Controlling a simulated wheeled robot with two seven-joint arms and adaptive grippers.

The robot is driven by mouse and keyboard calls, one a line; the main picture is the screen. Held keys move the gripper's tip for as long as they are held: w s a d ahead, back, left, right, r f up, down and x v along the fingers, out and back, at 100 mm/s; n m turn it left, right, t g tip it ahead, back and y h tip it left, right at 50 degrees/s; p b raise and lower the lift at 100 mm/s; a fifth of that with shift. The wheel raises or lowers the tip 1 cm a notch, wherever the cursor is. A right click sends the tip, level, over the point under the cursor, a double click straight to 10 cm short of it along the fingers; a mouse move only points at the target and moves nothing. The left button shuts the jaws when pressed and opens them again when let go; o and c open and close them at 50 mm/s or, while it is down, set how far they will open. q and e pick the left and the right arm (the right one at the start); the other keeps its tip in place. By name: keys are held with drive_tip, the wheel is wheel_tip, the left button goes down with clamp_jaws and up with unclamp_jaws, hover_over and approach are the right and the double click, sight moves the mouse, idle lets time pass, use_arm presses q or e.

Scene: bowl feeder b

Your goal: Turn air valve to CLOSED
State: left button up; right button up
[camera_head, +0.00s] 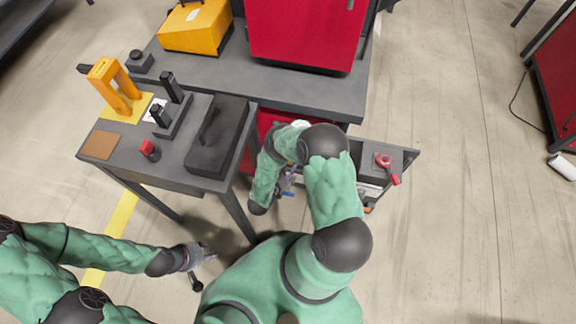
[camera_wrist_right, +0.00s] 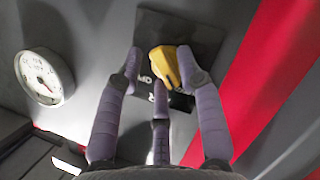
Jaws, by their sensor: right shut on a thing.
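The air valve's yellow handle (camera_wrist_right: 165,66) shows in the right wrist view, on a dark plate (camera_wrist_right: 205,28) fixed to a grey panel. White letters show beside it, partly covered by a finger. My right gripper (camera_wrist_right: 162,72) has its purple-grey fingers around the handle and is shut on it. In the head view the right hand (camera_head: 287,183) is low beside the red cabinet, mostly behind my arm, and the valve cannot be made out there. My left gripper (camera_head: 203,265) is empty above the floor, its fingers spread apart.
A round white gauge (camera_wrist_right: 45,77) sits left of the valve. A red stripe (camera_wrist_right: 250,90) runs down the panel's right. A grey table (camera_head: 130,160) with yellow and black parts stands left, and a side shelf (camera_head: 400,160) carries a red ring-shaped part (camera_head: 384,160).

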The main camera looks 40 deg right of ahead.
drive_tip(key=shift+f, duration=0.1)
idle(0.3)
drive_tip(key=o, duration=0.8)
drive_tip(key=shift+o, duration=0.2)
wheel_tip(320, 180, up, 10)
idle(0.5)
